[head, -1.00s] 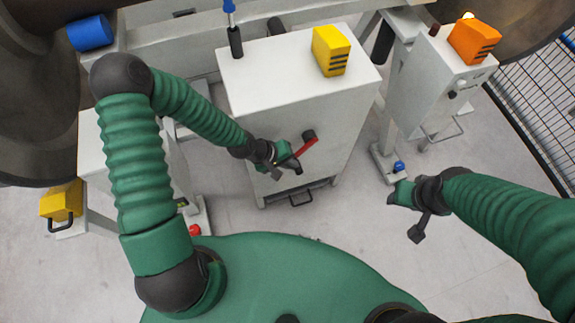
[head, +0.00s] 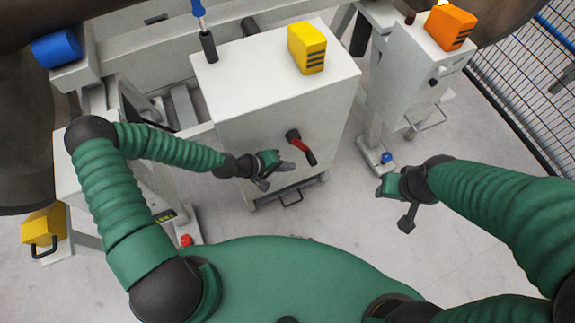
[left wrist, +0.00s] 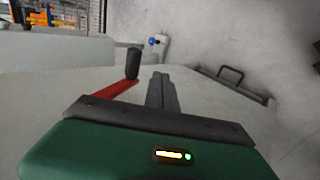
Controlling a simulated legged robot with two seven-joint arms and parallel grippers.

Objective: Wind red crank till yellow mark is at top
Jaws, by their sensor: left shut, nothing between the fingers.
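The red crank (head: 307,151) is on the front of the white cabinet (head: 260,110). Its red arm slants down to the right in the head view, with a black part at its upper end. In the left wrist view the red arm (left wrist: 112,91) lies left of the fingers, with a black handle (left wrist: 133,63) standing up at its far end. My left gripper (head: 287,172) is shut and empty, just below and left of the crank, apart from it. My right gripper (head: 382,186) hangs away to the right; its jaws are unclear. I cannot make out a yellow mark on the crank.
A yellow block (head: 307,48) and a blue-handled tool (head: 203,30) stand on the cabinet. An orange block (head: 450,27) tops a second cabinet (head: 415,70) at the right. A low handle (head: 290,198) sticks out below the crank.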

